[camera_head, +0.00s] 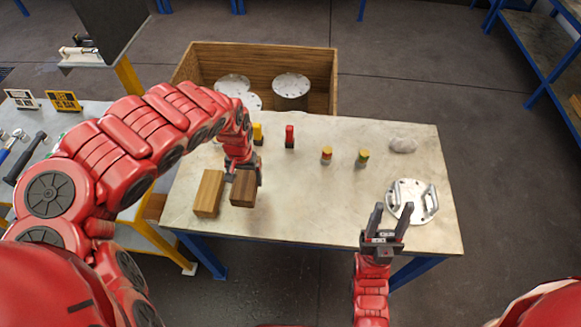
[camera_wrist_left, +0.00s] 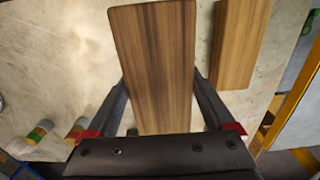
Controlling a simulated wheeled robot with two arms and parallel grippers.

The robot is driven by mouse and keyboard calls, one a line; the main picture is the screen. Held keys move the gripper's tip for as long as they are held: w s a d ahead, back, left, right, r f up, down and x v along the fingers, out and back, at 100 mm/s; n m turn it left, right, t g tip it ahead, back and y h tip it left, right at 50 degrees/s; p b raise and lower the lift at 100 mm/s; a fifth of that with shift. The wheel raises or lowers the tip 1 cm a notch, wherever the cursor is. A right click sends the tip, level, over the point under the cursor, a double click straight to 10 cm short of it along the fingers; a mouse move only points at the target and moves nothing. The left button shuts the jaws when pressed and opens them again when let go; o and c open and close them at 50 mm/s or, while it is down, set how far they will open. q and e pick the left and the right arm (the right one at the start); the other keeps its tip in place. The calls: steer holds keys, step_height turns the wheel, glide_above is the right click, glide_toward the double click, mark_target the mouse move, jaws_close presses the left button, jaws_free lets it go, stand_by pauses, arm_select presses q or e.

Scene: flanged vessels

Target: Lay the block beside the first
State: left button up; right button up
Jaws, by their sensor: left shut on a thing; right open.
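My left gripper (camera_head: 240,178) is shut on a dark brown wooden block (camera_head: 243,189). The held block (camera_wrist_left: 155,65) fills the middle of the left wrist view between the fingers. A lighter wooden block (camera_head: 208,194) lies on the table just left of the held one, with a narrow gap between them. It also shows at the right in the left wrist view (camera_wrist_left: 236,42). Whether the held block touches the table I cannot tell. My right gripper (camera_head: 385,222) is open and empty over the table's front right part.
The pale table (camera_head: 300,215) is clear in its middle. A round flange with handles (camera_head: 410,203) lies at the right, near my right gripper. Small coloured items, including a red one (camera_head: 290,137), stand at the back. A wooden crate (camera_head: 255,58) with metal discs stands behind.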

arm_select(q)
steer(key=f+b, duration=0.2)
steer(key=f, duration=0.1)
steer(key=shift+s+d+f, duration=0.15)
steer(key=shift+s+f, duration=0.15)
steer(key=shift+s, duration=0.05)
step_height(320, 180, down, 6)
steer(key=shift+f+b, duration=0.1)
steer(key=shift+b, duration=0.45)
steer(key=shift+w, duration=0.1)
steer(key=shift+f, duration=0.2)
steer(key=o, duration=1.4)
steer(key=shift+r, duration=0.1)
steer(key=shift+o, duration=0.2)
steer(key=shift+r, duration=0.1)
